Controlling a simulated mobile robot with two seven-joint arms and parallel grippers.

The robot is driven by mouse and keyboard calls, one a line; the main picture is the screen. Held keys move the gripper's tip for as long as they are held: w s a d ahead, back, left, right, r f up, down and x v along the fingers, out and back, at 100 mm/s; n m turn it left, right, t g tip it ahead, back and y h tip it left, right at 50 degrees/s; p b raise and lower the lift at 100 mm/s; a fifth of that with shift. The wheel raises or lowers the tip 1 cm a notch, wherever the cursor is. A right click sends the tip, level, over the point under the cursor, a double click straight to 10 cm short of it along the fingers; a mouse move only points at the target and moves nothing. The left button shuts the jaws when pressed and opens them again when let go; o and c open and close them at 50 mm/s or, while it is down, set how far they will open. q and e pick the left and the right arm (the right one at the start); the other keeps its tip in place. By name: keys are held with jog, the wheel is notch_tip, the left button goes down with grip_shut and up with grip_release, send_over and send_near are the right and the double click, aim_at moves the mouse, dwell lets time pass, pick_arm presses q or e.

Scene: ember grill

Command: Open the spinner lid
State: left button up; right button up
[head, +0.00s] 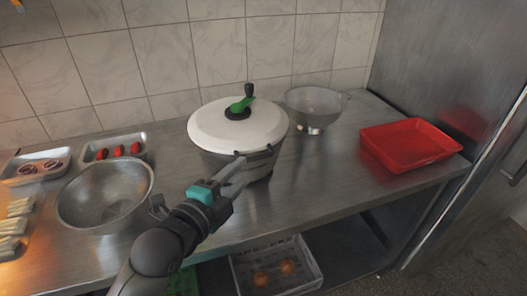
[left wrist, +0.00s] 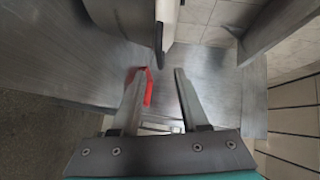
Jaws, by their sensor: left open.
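The salad spinner (head: 235,162) stands upright on the steel counter, a dark grey pot with a wide white lid (head: 215,125) on top. The lid sits level on the pot. A green and black crank handle (head: 241,105) stands at its centre. My left gripper (head: 238,172) is at the spinner's front, its fingers spread and just below the lid's rim; whether they touch it I cannot tell. In the left wrist view the open fingers (left wrist: 158,78) hold nothing, and part of the spinner seems to show at the top. My right gripper is not in view.
A steel bowl (head: 75,203) and small trays of food (head: 88,155) stand on the left. A colander (head: 316,102) is behind right of the spinner. A red tray (head: 378,153) lies farther right. Clear counter (head: 325,160) lies between. A white crate (head: 303,282) is below.

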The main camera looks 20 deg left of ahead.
aim_at(260, 156)
pick_arm(q)
jog(key=b+x, duration=0.1)
jog(key=x, duration=1)
jog(key=shift+w, duration=0.15)
grip_shut()
jog(key=shift+f, duration=0.1)
